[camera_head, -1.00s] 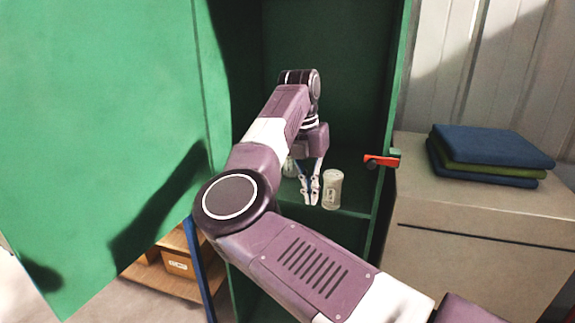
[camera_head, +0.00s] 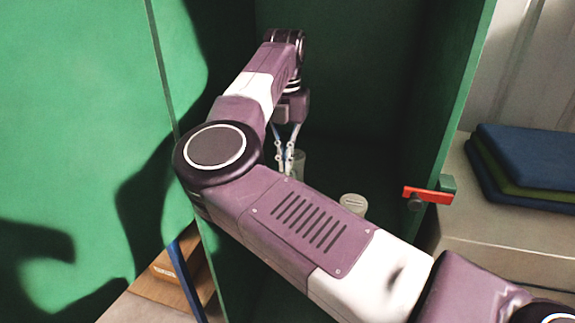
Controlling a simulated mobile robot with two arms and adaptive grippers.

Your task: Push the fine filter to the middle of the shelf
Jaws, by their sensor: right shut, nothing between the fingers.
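A pale, capped cylinder (camera_head: 352,205) stands on the green shelf (camera_head: 325,182) inside the cabinet; my arm hides its lower part. A second, greyish cylinder (camera_head: 299,161) stands further left and is partly hidden by my gripper. No label is readable now, so I cannot tell which is the fine filter. My right gripper (camera_head: 285,168) is shut and empty, pointing down just left of the second cylinder. I cannot tell whether it touches it. My left gripper is not in view.
The green cabinet door (camera_head: 75,120) stands open on the left. A red handle or latch (camera_head: 427,194) sticks out at the right front edge. Folded blue and green cloths (camera_head: 530,165) lie on a beige cabinet (camera_head: 490,235) at the right. The shelf right of the grippers looks partly free.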

